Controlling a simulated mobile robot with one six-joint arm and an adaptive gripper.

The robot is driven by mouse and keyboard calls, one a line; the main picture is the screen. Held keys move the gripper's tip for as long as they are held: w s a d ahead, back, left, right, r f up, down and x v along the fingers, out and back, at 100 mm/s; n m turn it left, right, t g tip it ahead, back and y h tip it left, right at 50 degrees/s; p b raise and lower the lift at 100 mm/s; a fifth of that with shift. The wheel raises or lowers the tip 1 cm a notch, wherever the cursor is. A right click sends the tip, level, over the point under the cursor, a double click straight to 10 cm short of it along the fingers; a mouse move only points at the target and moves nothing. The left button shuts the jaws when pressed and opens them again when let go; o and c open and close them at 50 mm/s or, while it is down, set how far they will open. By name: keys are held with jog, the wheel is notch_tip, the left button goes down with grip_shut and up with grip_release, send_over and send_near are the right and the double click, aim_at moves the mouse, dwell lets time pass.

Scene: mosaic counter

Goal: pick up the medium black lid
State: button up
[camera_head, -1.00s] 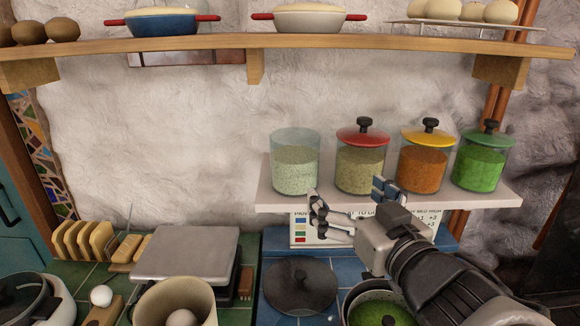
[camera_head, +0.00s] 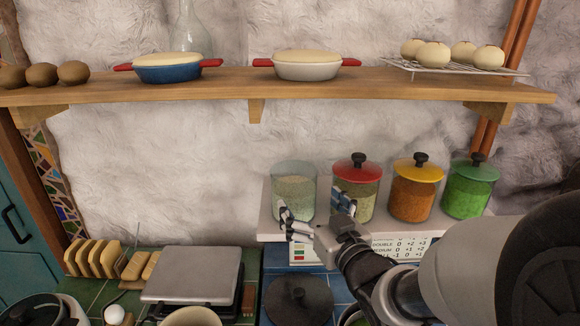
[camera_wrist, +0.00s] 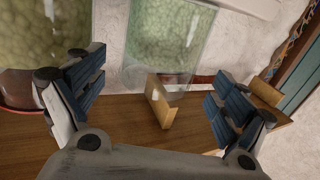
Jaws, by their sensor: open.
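A round, dark black lid (camera_head: 299,300) with a small knob lies on the blue tiles, low in the head view, below the small white shelf. I take it to be the medium black lid. It does not show in the wrist view. My gripper (camera_head: 313,206) is open and empty. It is above the lid, in front of the jars on the white shelf. In the wrist view, the fingers of my gripper (camera_wrist: 150,97) are wide apart with nothing held between them.
A lidless jar (camera_head: 294,190) and jars with red (camera_head: 356,190), orange-yellow (camera_head: 415,190) and green lids (camera_head: 470,190) stand on the white shelf (camera_head: 268,228). A wooden shelf (camera_head: 230,86) runs above. A grey-topped appliance (camera_head: 195,275) and a cream pot (camera_head: 192,317) are left of the lid.

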aim_at(286, 177)
jog(key=x, duration=0.8)
jog(key=shift+a+f+b, duration=0.1)
jog(key=shift+f+b, duration=0.3)
jog(key=shift+c, duration=0.5)
jog(key=c, duration=1.3)
jog(key=shift+r, duration=0.2)
jog(key=shift+c, duration=0.4)
